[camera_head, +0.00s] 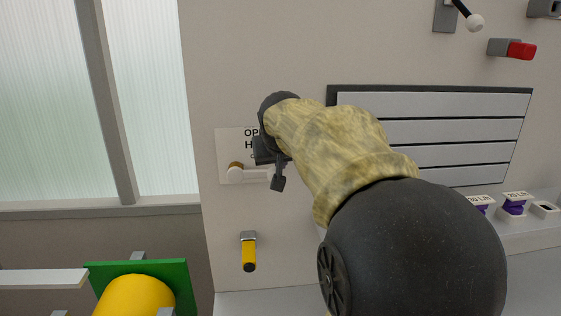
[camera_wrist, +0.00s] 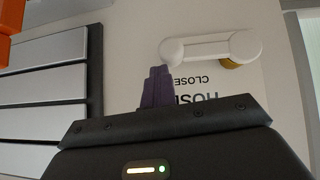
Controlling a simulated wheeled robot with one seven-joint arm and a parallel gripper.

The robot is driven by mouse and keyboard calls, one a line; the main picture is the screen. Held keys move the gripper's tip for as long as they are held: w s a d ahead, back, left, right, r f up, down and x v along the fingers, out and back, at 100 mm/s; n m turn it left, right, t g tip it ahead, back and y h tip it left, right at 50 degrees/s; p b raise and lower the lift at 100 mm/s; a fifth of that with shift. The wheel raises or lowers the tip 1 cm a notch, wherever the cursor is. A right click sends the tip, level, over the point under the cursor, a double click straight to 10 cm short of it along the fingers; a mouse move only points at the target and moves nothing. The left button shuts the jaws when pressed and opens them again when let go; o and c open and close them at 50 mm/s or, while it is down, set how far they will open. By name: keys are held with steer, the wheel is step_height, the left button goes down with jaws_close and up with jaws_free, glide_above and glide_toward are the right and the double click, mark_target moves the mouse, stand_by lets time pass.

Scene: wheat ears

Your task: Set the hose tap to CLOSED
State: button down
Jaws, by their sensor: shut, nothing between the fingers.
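The hose tap's white lever (camera_head: 250,175) lies roughly level in front of a white label plate (camera_head: 224,143). Its left end is at a brass-coloured pivot (camera_head: 236,166), and its free end points right towards my gripper (camera_head: 278,182). In the wrist view the lever (camera_wrist: 210,46) also lies level, and the upside-down label (camera_wrist: 195,92) shows "CLOSED" and "HOSE". My gripper's purple fingers (camera_wrist: 157,88) are shut and empty, with the tips close to the lever's free end. I cannot tell whether they touch it. My gripper hides part of the label in the head view.
A grey slatted panel (camera_head: 455,132) is right of the tap, partly behind my arm. A yellow-handled fitting (camera_head: 249,252) is on the wall below. A red-ended fitting (camera_head: 521,50) and a white-knobbed lever (camera_head: 474,22) are at upper right. A window (camera_head: 150,95) is at left.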

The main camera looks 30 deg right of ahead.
steer(key=s+r+p, duration=0.1)
steer(key=s+r, duration=0.6)
steer(key=r, duration=0.3)
steer(key=shift+s+r+p, duration=0.3)
steer(key=shift+s+p, duration=0.05)
steer(key=w+a+f+n+g+y, duration=0.1)
steer(key=a+f, duration=0.3)
steer(key=f, duration=0.6)
steer(key=w+a+f+n+g+y, duration=0.1)
steer(key=a+f, duration=0.3)
steer(key=f, duration=0.6)
steer(key=s+a+f+n+g+y, duration=0.1)
steer(key=s+a+f, duration=0.3)
steer(key=f, duration=0.5)
steer(key=s+a+f+n+g+y, duration=0.1)
steer(key=s+a+f+g, duration=0.1)
steer(key=s+a+f, duration=0.2)
steer(key=s+f, duration=0.3)
steer(key=f, duration=0.2)
steer(key=shift+s+f, duration=0.35)
steer(key=shift+f, duration=0.05)
